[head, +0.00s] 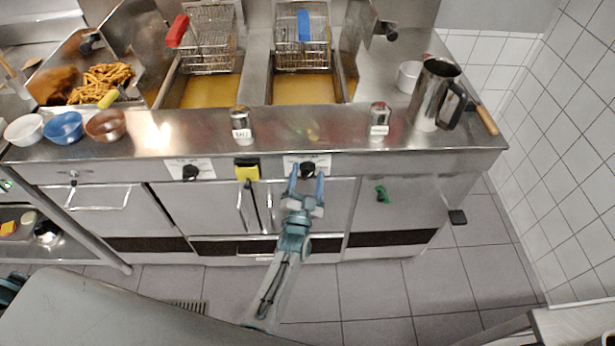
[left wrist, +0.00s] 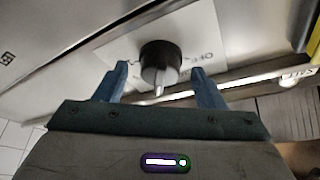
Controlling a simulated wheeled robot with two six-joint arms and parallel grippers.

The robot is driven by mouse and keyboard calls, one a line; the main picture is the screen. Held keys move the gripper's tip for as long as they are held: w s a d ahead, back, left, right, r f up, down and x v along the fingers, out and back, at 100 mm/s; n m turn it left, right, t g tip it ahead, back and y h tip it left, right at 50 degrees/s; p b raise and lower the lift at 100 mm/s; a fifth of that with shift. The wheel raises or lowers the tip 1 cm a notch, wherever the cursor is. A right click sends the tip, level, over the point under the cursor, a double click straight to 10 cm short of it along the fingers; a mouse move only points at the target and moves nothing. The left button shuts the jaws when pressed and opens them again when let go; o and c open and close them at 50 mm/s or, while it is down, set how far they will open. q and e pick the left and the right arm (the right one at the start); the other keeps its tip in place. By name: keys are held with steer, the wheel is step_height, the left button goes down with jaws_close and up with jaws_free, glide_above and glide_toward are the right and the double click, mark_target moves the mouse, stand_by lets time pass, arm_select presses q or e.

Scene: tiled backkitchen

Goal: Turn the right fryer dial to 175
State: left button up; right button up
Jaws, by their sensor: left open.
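The right fryer dial (head: 308,169) is a black knob on a white label plate on the front panel, below the right fryer vat. In the left wrist view the dial (left wrist: 160,60) stands on the plate, with a pale pointer at the lower side of the knob and the word OFF to its right. My left gripper (head: 306,178) is open, its blue fingers either side of the dial, with gaps visible in the left wrist view (left wrist: 160,76). The left fryer dial (head: 190,172) is a similar black knob. Other plate markings are unreadable. My right gripper is not in view.
A yellow object (head: 247,169) hangs on the panel between the dials. A green object (head: 382,194) is on the right cabinet front. Two labelled shakers (head: 241,122) (head: 379,117) and a metal jug (head: 435,95) stand on the counter. The floor in front is clear.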

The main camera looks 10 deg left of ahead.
arm_select(q)
steer(key=shift+w, duration=0.1)
steer(key=c, duration=1)
steer(key=shift+o, duration=0.2)
steer(key=m, duration=0.1)
steer(key=m+h+p, duration=0.1)
steer(key=m, duration=0.2)
steer(key=shift+r+g+h+p, duration=0.25)
steer(key=shift+g+h+p, duration=0.05)
steer(key=shift+g+p, duration=0.1)
steer(key=m+h, duration=0.1)
steer(key=m, duration=0.2)
steer(key=shift+f+g, duration=0.2)
steer(key=shift+g, duration=0.2)
steer(key=o, duration=1)
steer(key=shift+c, duration=0.2)
